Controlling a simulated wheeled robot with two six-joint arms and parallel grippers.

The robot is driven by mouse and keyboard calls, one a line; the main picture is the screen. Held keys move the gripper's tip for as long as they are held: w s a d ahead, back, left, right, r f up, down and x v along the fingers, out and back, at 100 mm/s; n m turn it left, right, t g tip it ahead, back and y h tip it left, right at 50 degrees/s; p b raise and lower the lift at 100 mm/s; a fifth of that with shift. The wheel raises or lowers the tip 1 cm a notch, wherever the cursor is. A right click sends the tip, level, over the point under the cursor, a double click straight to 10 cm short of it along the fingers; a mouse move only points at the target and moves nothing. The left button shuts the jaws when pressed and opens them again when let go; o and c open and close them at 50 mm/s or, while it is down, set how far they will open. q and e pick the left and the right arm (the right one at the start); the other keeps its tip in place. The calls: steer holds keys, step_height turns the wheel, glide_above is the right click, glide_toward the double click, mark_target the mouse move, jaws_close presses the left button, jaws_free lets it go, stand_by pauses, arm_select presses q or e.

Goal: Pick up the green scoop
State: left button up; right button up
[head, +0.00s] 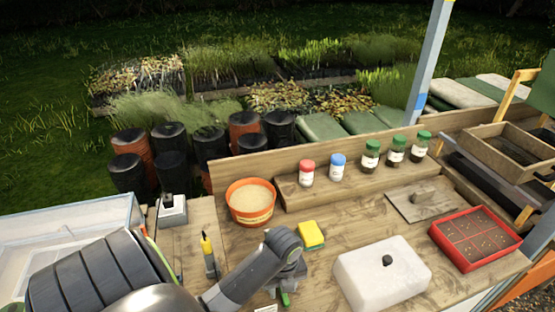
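A small green piece (285,298) shows at the bottom edge of the head view, just below my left arm's wrist; it may be part of the green scoop, but most of it is hidden or out of frame. My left arm comes in from the lower left and bends down over the wooden bench (345,228). Its gripper (283,284) is mostly hidden by the wrist, close to the green piece. I cannot tell whether the fingers are open or touch it. My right gripper does not show.
A yellow-green sponge (311,235) and an orange tub (251,204) lie beyond the wrist. A white lidded box (355,272) is to its right, a yellow-topped tool (208,258) to its left. Capped jars (337,168) stand on a raised shelf. A red tray (478,259) is far right.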

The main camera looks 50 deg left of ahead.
arm_select(q)
steer(key=shift+f, duration=0.1)
jaws_close()
stand_by(0.3)
steer(key=shift+r, duration=0.5)
step_height(320, 180, up, 4)
steer(key=shift+r+p, duration=0.15)
steer(key=shift+p, duration=0.3)
step_height(320, 180, up, 4)
steer(key=p, duration=0.3)
steer(key=shift+f, duration=0.2)
steer(key=shift+r+p, duration=0.85)
steer(key=shift+p, duration=0.1)
